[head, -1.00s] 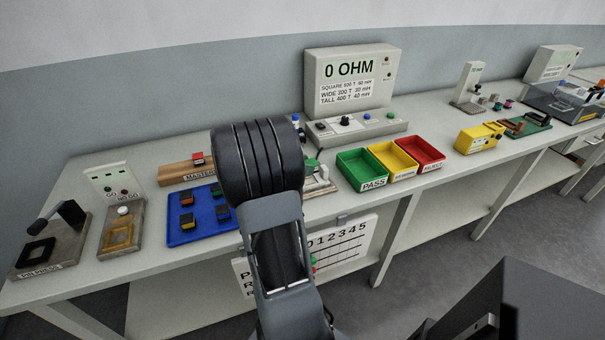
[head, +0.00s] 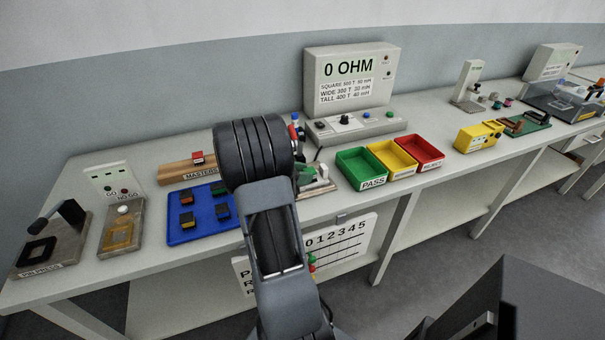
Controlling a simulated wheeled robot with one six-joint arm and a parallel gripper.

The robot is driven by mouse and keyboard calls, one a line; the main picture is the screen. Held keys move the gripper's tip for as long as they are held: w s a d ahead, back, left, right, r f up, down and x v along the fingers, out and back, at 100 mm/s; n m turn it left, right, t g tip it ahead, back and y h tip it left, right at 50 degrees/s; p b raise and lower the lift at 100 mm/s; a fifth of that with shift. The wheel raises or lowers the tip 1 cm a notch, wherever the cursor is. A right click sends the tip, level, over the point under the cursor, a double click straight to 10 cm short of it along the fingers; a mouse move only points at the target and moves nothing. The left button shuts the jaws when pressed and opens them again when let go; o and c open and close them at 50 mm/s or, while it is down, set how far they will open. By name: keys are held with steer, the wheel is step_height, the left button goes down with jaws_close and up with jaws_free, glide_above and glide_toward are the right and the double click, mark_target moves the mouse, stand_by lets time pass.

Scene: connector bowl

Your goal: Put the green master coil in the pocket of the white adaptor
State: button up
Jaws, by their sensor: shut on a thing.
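My arm's black wrist (head: 255,150) blocks the middle of the head view, and my gripper's jaws are hidden behind it. A small patch of green (head: 307,169), which may be the green master coil, shows just right of the wrist. It is by a pale fixture (head: 317,187), probably the white adaptor, on the bench's front part. Both are partly covered by my wrist. I cannot tell whether the green part is in the pocket, above it or beside it.
The masters block (head: 187,171) with a red coil (head: 197,157) and a blue tray (head: 179,234) of several coils are left. The meter (head: 350,82) stands behind. Green (head: 372,183), yellow (head: 407,173) and red bins (head: 434,164) are right. A sign hangs below the front edge.

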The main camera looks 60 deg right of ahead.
steer(key=shift+f+b, duration=0.35)
steer(key=shift+b, duration=0.05)
steer(key=o, duration=0.9)
steer(key=shift+a, duration=0.1)
steer(key=shift+c, duration=0.2)
